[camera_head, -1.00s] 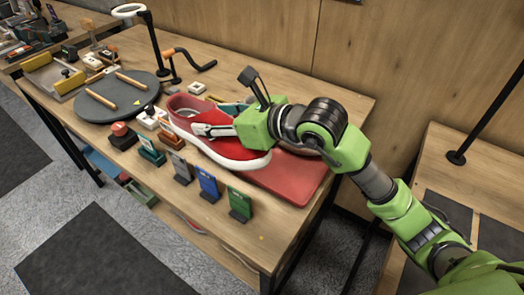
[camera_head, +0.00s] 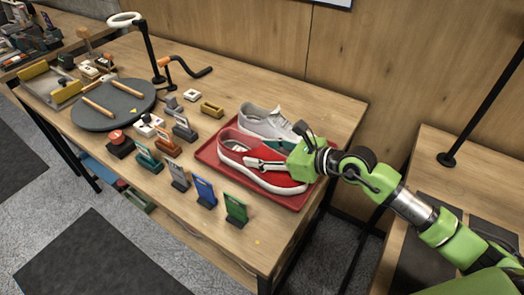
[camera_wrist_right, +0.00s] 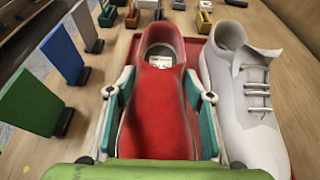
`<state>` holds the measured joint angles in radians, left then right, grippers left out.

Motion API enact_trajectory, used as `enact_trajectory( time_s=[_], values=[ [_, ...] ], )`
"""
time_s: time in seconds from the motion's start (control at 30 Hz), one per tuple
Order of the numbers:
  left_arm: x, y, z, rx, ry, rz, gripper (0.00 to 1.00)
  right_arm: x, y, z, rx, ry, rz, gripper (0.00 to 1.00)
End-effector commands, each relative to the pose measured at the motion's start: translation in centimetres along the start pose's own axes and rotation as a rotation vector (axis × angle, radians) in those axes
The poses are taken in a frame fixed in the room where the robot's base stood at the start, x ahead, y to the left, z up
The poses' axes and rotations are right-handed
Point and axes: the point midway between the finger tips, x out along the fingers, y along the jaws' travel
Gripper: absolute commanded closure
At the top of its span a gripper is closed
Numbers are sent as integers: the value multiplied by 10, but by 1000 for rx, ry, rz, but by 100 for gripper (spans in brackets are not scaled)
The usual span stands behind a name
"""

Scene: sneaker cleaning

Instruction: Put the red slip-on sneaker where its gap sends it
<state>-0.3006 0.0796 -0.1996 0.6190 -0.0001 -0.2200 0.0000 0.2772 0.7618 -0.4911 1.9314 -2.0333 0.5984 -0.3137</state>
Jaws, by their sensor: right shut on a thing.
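The red slip-on sneaker (camera_head: 258,164) with a white sole is in the red tray (camera_head: 209,152) in the head view, beside a white lace-up sneaker (camera_head: 268,122). My right gripper (camera_head: 272,158) is shut on the red sneaker, with its fingers along both sides of the upper. In the right wrist view the red sneaker (camera_wrist_right: 158,105) lies between the two teal finger pads, its opening pointing away from me. The white sneaker (camera_wrist_right: 245,95) is close on its right. I cannot tell whether the red sole rests fully on the tray. My left gripper is not in view.
Upright cards in green (camera_head: 237,208), blue (camera_head: 205,190), grey (camera_head: 177,173), and other colours stand along the front edge. A dark round turntable (camera_head: 112,118) with two wooden sticks, a red button (camera_head: 119,138) and a ring lamp (camera_head: 124,19) stand to the left.

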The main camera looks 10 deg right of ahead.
Motion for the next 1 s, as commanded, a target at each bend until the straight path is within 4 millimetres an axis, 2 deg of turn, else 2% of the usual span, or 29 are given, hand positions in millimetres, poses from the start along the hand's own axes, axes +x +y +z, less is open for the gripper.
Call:
enact_trajectory(
  time_s=[0.37,0.4,0.43,0.83,1.0],
  values=[
    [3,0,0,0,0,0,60,2,0,-4,-1,-4,0,82],
    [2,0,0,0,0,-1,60,2,0,-4,-1,-1,0,42],
    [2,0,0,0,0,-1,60,2,0,-4,-1,0,0,35],
    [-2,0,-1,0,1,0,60,0,0,0,-1,-1,0,35],
    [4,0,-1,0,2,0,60,-20,-1,-4,-2,2,-2,35]
  ],
)
